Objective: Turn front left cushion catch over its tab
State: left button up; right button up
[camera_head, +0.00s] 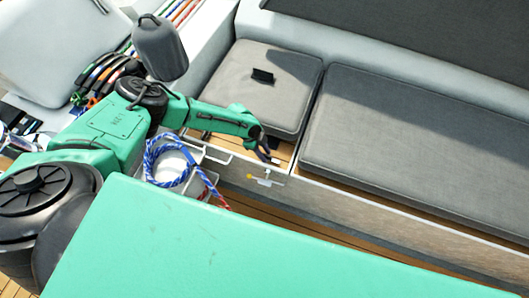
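The front left cushion (228,83) is a grey square pad on the bench, with a small black piece standing on its top. A small metal catch (266,180) with a yellow knob (250,176) sits on the bench's front face, below the cushion's front right corner. The tab is too small to tell apart from the catch. My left gripper (266,151) reaches in from the left and hangs just above the catch, apart from it in the picture. Its dark fingers are small, and whether they are open is unclear. My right gripper is out of view.
A long grey cushion (420,140) lies to the right. A blue rope coil (165,160) hangs in a white wire rack left of the gripper. A dark grey fender (160,48) and coloured lines (100,78) are at upper left. Wooden floor runs below the bench.

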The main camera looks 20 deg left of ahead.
pick_arm(q)
grip_shut()
